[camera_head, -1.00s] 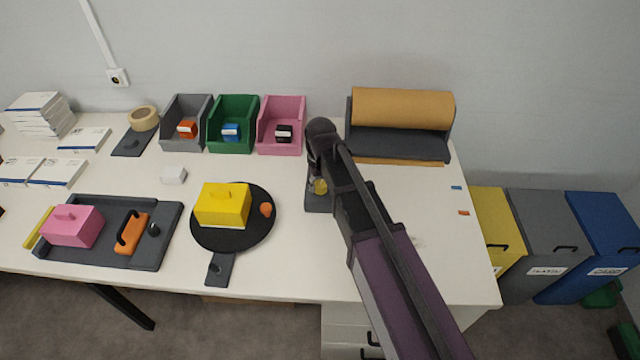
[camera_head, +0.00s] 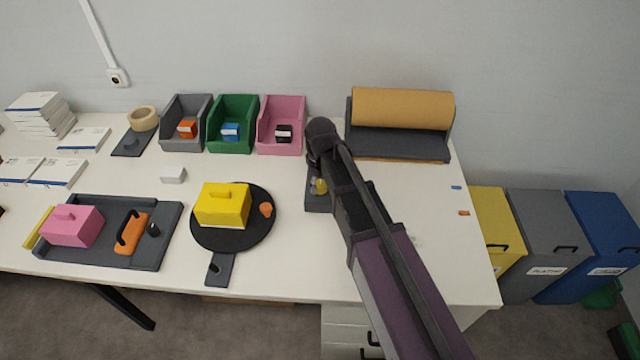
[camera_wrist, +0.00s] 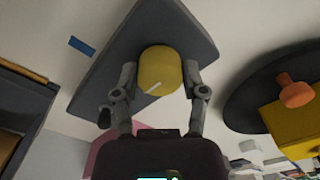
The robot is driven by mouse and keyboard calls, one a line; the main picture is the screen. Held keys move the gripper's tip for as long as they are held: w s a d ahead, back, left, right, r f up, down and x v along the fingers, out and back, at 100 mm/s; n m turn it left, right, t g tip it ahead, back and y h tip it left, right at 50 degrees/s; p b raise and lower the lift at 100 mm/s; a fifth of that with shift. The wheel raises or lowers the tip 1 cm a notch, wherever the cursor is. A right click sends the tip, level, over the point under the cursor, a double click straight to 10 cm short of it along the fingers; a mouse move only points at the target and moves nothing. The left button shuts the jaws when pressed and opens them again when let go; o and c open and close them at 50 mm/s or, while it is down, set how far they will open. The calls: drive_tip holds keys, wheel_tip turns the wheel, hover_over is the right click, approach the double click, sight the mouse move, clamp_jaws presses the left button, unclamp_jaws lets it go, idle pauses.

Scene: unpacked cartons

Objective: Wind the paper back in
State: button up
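The brown paper roll (camera_head: 402,108) lies in a dark holder (camera_head: 395,147) at the back right of the table. A thin strip of paper (camera_head: 400,160) shows along the holder's front edge; its edge also shows in the wrist view (camera_wrist: 22,70). A yellow knob (camera_wrist: 158,72) with a white pointer line stands on a dark base plate (camera_wrist: 110,50), left of and nearer than the holder. The knob also shows small in the head view (camera_head: 320,186). My gripper (camera_wrist: 160,75) has one finger on each side of the knob, seemingly touching it. My arm hides part of the base plate in the head view.
A black turntable (camera_head: 235,240) with a yellow block (camera_head: 222,205) stands left of the knob. Grey, green and pink bins (camera_head: 280,142) stand behind it. A blue mark (camera_head: 456,187) and an orange mark (camera_head: 463,213) lie on the clear table at right.

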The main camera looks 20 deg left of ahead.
drive_tip(key=o, duration=0.4)
drive_tip(key=shift+m, duration=0.5)
